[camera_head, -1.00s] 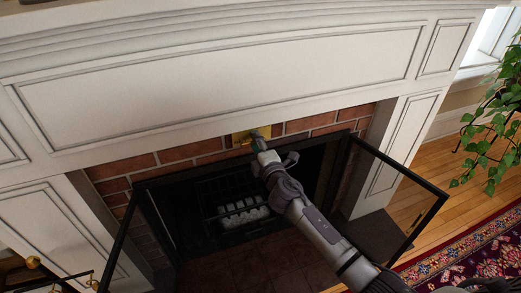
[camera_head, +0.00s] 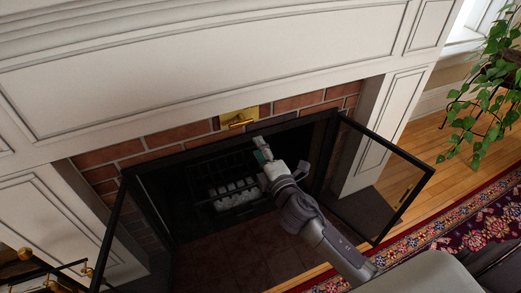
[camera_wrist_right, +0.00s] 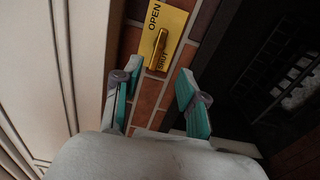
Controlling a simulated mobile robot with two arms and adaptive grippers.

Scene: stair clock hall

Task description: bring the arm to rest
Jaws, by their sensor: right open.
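My right gripper (camera_head: 262,150) is in front of the fireplace opening, below the brass plate (camera_head: 239,119) on the brick band. In the right wrist view its two teal-padded fingers (camera_wrist_right: 157,92) are spread apart with nothing between them. That view shows the brass plate (camera_wrist_right: 166,18) marked OPEN and SHUT, with a small brass handle (camera_wrist_right: 158,49) lying toward the SHUT end. The handle is ahead of the fingers and apart from them. My left gripper is not in either view.
The fireplace's glass doors stand open; the right door (camera_head: 432,172) juts into the room beside my arm. A grate with pale logs (camera_head: 236,194) sits inside the firebox. A white mantel (camera_head: 200,75) is above. A leafy plant (camera_head: 482,115) and patterned rug (camera_head: 470,225) are at right.

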